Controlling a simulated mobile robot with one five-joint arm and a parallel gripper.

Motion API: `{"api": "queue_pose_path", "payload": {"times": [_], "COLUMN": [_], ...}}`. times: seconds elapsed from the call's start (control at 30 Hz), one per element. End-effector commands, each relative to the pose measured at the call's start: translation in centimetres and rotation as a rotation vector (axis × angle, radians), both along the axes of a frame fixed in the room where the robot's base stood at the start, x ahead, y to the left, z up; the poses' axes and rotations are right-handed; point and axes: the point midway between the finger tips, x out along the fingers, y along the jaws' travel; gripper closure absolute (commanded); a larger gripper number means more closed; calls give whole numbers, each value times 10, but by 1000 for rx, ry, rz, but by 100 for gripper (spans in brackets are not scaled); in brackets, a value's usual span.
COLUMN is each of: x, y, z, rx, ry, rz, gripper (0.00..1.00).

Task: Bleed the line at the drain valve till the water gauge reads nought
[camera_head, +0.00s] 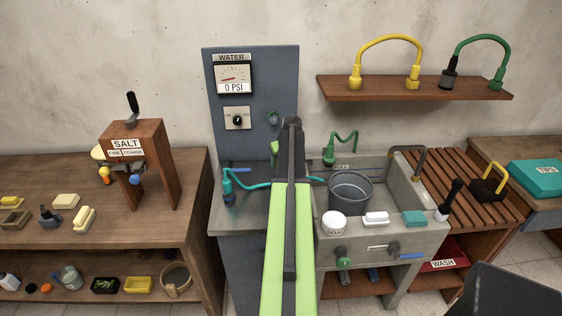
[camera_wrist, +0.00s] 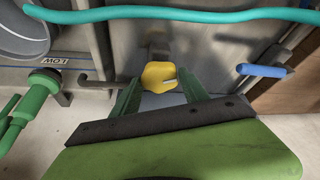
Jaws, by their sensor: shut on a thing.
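The water gauge (camera_head: 233,74) on the upright blue-grey panel shows "0 PSI" on its plate, with a small red needle on its dial. In the wrist view, a yellow knob (camera_wrist: 159,74) sits between the green fingers of my gripper (camera_wrist: 160,92), which is shut on it. The knob looks like the drain valve's handle, but I see no label on it. In the head view my arm hides the knob and the gripper.
A stone sink with a grey bucket (camera_head: 350,192) stands right of my arm. A teal hose (camera_wrist: 180,14) crosses the top of the wrist view. A blue handle (camera_wrist: 263,71) is right of the knob. A wooden bench with a salt grinder (camera_head: 138,160) stands left.

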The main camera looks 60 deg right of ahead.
Motion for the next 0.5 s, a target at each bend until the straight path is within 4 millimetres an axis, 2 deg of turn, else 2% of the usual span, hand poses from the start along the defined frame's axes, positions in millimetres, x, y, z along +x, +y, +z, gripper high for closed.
{"api": "queue_pose_path", "payload": {"times": [0.5], "x": [4], "y": [4], "z": [0], "rx": [0], "ry": [4], "rz": [-485], "gripper": [88]}}
